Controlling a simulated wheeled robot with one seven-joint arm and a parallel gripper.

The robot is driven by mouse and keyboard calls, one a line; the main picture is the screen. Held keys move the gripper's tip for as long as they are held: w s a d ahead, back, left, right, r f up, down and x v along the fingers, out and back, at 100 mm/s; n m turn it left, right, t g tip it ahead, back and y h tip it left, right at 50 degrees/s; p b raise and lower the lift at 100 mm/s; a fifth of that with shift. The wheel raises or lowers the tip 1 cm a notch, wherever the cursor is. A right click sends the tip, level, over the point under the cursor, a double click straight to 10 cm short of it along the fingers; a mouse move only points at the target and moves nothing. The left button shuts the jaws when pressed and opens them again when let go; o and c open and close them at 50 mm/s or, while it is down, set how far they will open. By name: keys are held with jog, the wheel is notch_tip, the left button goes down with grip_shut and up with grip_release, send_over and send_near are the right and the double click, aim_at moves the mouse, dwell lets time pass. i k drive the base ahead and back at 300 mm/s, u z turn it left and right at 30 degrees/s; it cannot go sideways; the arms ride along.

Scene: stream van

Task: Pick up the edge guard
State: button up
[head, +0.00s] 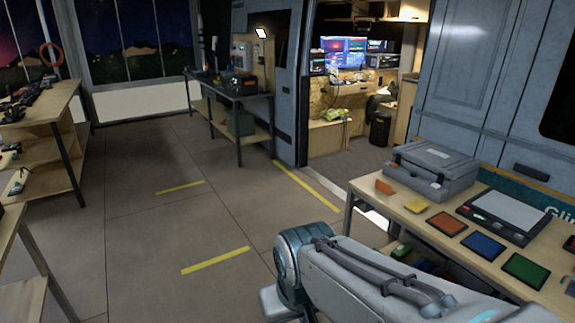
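I cannot tell for sure which thing is the edge guard. A small orange angled piece (385,187) stands near the left edge of the light wooden table (395,210) on the right, beside a grey case. A small yellow piece (416,206) lies to the right of it. My arm reaches in from the lower right, in front of this table, and hides part of its underside. My gripper is not in view.
The table also holds a grey case (431,171), a flat device with a pale panel (508,213), and orange, blue (483,246) and green (525,270) squares. Shelves (45,120) stand at left, a dark workbench (235,95) at the back. The floor between is clear.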

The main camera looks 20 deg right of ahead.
aim_at(380, 186)
jog(key=u, duration=0.05)
jog(key=i, duration=1.55)
jog(key=z, duration=0.75)
jog(key=i, duration=1)
jog(key=z, duration=1.55)
jog(key=i, duration=0.6)
jog(key=z, duration=0.4)
